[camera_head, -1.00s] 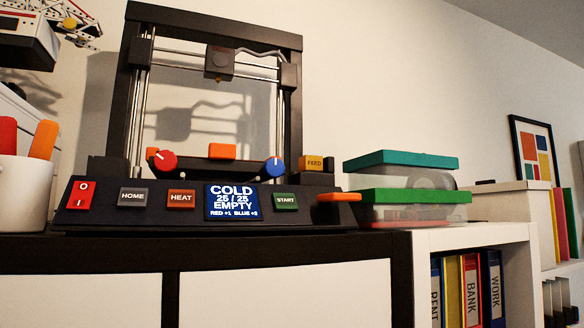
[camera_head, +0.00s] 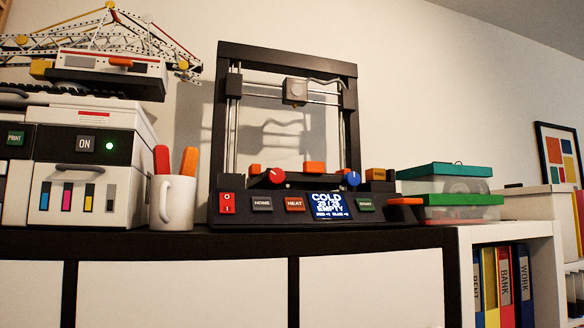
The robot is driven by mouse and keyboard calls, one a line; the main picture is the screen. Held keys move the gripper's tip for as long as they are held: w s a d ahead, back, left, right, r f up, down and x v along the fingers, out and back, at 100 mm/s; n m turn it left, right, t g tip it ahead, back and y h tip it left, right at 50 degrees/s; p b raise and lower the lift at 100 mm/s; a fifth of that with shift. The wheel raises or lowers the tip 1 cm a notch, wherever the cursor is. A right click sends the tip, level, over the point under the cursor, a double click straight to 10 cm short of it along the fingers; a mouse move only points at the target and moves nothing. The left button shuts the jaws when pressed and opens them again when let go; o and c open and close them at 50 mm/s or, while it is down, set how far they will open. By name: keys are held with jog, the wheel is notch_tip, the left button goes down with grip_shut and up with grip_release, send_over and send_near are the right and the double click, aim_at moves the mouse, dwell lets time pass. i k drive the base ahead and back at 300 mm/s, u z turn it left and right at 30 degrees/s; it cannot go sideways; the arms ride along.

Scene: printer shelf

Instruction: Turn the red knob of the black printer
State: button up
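The display (camera_head: 330,206) reads COLD and EMPTY; the smaller lines are blurred. A red switch (camera_head: 227,203) is at the panel's left end. My gripper is not in view, and nothing covers the red knob.
A white mug (camera_head: 174,204) with red and orange handles stands left of the printer. A white office printer (camera_head: 84,170) with a toy crane (camera_head: 110,52) above it is farther left. Clear boxes with green lids (camera_head: 449,170) are close on the right. Binders (camera_head: 503,279) fill the lower right shelf.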

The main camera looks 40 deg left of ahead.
aim_at(276, 176)
jog(key=k, duration=0.2)
jog(key=u, duration=0.9)
